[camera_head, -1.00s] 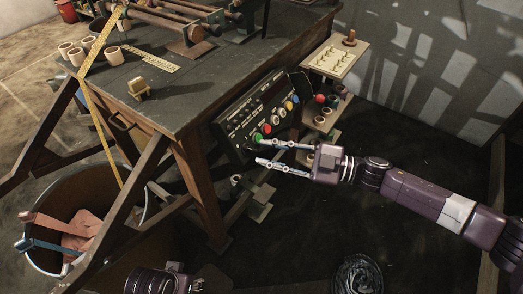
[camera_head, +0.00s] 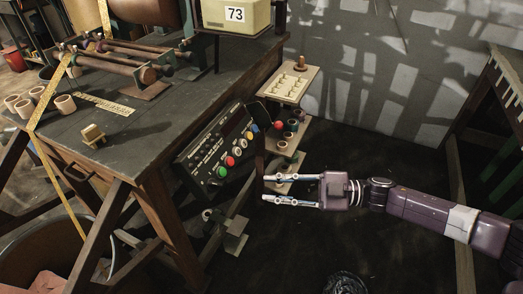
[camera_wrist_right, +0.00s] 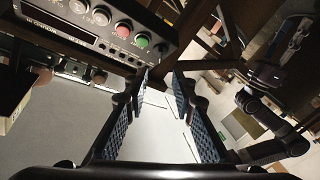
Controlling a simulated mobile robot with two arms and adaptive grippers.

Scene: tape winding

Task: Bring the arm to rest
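My right gripper (camera_head: 268,191) is in the middle of the head view, on the arm that comes in from the right. Its two fingers are apart with nothing between them. It hangs in the air right of the control panel (camera_head: 216,150), clear of its buttons. In the right wrist view the open fingers (camera_wrist_right: 160,95) show with a gap between them, and the panel (camera_wrist_right: 75,35) with its green and red buttons lies at upper left. My left gripper is not in view in the head view now.
The dark workbench (camera_head: 130,155) with rollers, yellow tape (camera_head: 52,95) and cups fills the left. A small shelf stand (camera_head: 290,82) with spools stands beside it. A yellow box marked 73 (camera_head: 236,15) is at the top. Open floor lies below my right arm.

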